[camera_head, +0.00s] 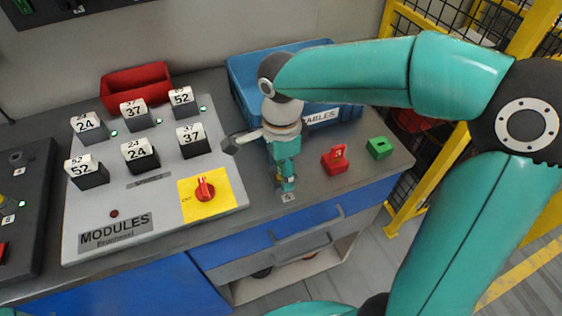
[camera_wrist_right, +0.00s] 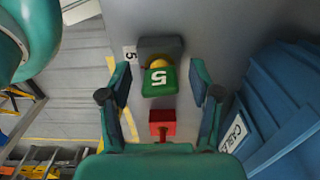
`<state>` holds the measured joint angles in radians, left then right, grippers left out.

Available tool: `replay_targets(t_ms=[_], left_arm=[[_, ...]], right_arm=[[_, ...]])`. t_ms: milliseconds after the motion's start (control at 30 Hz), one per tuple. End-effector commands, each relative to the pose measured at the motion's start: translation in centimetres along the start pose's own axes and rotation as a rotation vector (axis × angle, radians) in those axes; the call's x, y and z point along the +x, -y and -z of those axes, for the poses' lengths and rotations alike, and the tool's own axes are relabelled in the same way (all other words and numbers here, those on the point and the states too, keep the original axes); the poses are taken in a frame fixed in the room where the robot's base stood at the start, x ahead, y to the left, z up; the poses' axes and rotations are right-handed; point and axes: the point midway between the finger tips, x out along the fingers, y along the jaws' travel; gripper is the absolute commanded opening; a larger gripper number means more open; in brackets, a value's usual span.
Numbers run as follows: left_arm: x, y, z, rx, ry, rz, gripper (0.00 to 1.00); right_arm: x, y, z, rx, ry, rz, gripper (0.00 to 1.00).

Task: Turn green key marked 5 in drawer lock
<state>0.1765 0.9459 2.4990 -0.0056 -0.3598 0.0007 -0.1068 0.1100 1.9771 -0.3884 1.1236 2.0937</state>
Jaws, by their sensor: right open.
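The green key (camera_wrist_right: 158,82) marked with a white 5 sits at a dark lock block (camera_wrist_right: 172,44) with a yellow part showing behind it. A white label with a 5 (camera_wrist_right: 130,55) is beside the lock; it also shows in the head view (camera_head: 288,197). My right gripper (camera_wrist_right: 160,74) is open, with one finger on each side of the key and a visible gap to both. In the head view my right gripper (camera_head: 286,184) points down at the bench's front edge and hides most of the key and lock. My left gripper is not in view.
A red block with a red key (camera_head: 335,161) and a green block (camera_head: 379,148) stand right of my gripper. A blue CABLES bin (camera_head: 345,118) is behind. The grey MODULES panel (camera_head: 160,215) with a red switch (camera_head: 204,190) is on the left. Drawers (camera_head: 300,245) are below.

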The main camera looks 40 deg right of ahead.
Motion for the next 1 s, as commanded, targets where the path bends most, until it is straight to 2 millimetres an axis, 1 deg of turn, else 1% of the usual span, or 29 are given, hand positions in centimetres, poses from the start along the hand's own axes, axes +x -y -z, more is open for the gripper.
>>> replay_targets(t_ms=[133, 233, 500, 600, 700, 833, 1000], left_arm=[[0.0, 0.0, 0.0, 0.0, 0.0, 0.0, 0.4], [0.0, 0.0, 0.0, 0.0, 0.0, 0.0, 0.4], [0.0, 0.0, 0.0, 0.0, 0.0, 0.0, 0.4], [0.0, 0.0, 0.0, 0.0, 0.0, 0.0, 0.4], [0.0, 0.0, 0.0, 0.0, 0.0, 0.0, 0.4], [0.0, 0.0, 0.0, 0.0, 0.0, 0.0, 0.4], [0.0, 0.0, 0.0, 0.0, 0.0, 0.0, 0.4]], right_arm=[[-0.9, 0.1, 0.0, 0.0, 0.0, 0.003, 0.63], [-2.3, 0.1, 0.0, 0.0, 0.001, 0.005, 0.63], [-7.7, 0.1, -0.1, -0.001, 0.002, 0.005, 0.63], [-9.5, 0.1, -0.1, -0.001, 0.002, 0.004, 0.63], [-10.7, 0.1, -0.1, -0.001, 0.001, 0.003, 0.63], [-11.7, 0.1, 0.0, 0.0, 0.001, 0.001, 0.63], [-11.9, 0.0, 0.0, 0.0, 0.001, 0.0, 0.63]])
